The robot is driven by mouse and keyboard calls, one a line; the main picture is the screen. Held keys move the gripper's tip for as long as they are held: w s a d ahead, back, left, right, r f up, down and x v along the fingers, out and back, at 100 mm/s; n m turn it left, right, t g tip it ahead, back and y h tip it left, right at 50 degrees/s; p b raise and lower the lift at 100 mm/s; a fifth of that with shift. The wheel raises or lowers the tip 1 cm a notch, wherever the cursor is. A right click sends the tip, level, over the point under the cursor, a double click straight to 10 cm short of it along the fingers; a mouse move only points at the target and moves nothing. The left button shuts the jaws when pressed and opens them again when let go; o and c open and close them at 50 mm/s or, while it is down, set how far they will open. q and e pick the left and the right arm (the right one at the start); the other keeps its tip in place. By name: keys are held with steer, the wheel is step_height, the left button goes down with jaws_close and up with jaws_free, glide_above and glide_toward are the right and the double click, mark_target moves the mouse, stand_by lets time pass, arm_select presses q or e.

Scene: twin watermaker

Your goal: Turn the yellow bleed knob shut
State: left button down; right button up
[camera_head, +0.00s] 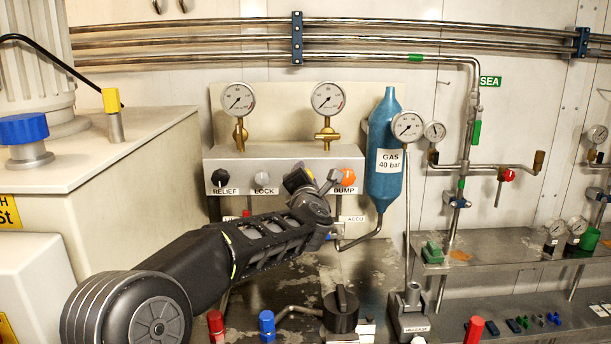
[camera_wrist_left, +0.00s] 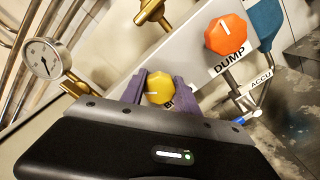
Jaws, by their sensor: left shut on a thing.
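The yellow bleed knob (camera_wrist_left: 160,86) shows in the left wrist view with a white pointer line on its face. My left gripper (camera_wrist_left: 159,90) has its two purple fingers on either side of the knob, shut on it. The knob's label is mostly hidden by the finger and the gripper body. In the head view my left gripper (camera_head: 301,180) is at the front of the grey valve panel (camera_head: 240,164), between the LOCK and DUMP knobs. It hides most of the bleed knob there. My right gripper is not in view.
The orange DUMP knob (camera_head: 348,177) is close on the right of the gripper. The white LOCK knob (camera_head: 263,178) and black RELIEF knob (camera_head: 219,176) are on the left. Gauges (camera_head: 328,98) stand above the panel. A blue gas bottle (camera_head: 385,150) hangs to the right.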

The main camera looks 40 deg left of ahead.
arm_select(q)
steer(key=m+p, duration=0.1)
steer(key=m, duration=0.4)
steer(key=shift+m+p, duration=0.3)
steer(key=shift+p, duration=0.1)
steer(key=shift+f+m+p, duration=0.2)
steer(key=shift+m+p, duration=0.65)
steer(key=shift+m, duration=1.35)
steer(key=c, duration=0.9)
jaws_free()
steer(key=shift+d, duration=0.1)
steer(key=b+v, duration=0.1)
steer(key=v, duration=0.6)
steer(key=shift+s+d, duration=0.25)
steer(key=shift+s, duration=0.05)
